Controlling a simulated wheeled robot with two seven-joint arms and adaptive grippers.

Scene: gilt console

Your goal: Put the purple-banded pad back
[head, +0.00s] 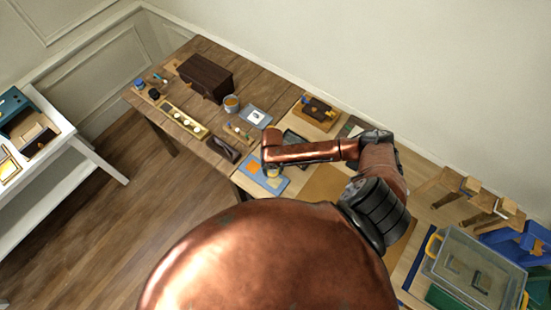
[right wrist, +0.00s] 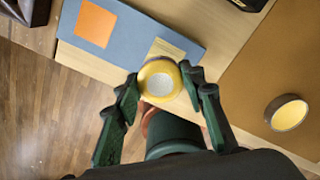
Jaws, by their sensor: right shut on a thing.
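My right gripper (right wrist: 160,82) is shut on a round yellow-rimmed pad (right wrist: 160,77) with a pale grey centre. No purple band can be made out on it. The pad is just off the near edge of a blue-grey board (right wrist: 140,32), close to its pale yellow square (right wrist: 166,50); its height cannot be told. The board also bears an orange square (right wrist: 95,23). In the head view the right gripper (head: 272,171) is over this board (head: 262,186), partly hidden by my arm. My left gripper is out of view.
The brown mat (head: 325,184) lies right of the board. A dark brown box (head: 206,76), a cup (head: 231,103) and a yellow tray (head: 184,122) stand farther left. A clear bin (head: 470,270) and wooden stands (head: 462,187) are at right. Wooden floor lies before the table.

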